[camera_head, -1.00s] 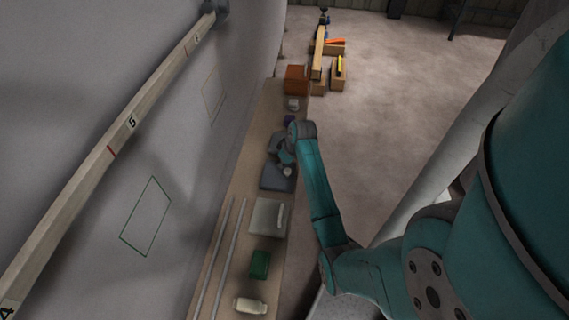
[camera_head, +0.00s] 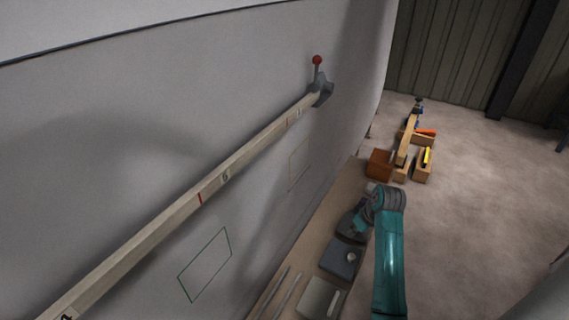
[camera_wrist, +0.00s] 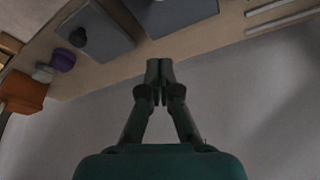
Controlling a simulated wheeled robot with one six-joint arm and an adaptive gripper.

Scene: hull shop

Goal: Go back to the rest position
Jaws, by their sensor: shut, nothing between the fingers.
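My gripper (camera_wrist: 160,72) is shut and empty in the wrist view, its fingertips together over the edge of the wooden bench (camera_wrist: 110,70). In the head view my teal arm reaches over the bench (camera_head: 325,218) at the lower right, and its wrist hides part of the bench top. My fingertips cannot be made out clearly there.
The grey hull wall (camera_head: 120,140) carries a numbered batten (camera_head: 175,212) with a red-knobbed clamp (camera_head: 319,85). Wooden boxes (camera_head: 423,165) stand beyond; open floor (camera_head: 470,215) lies right.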

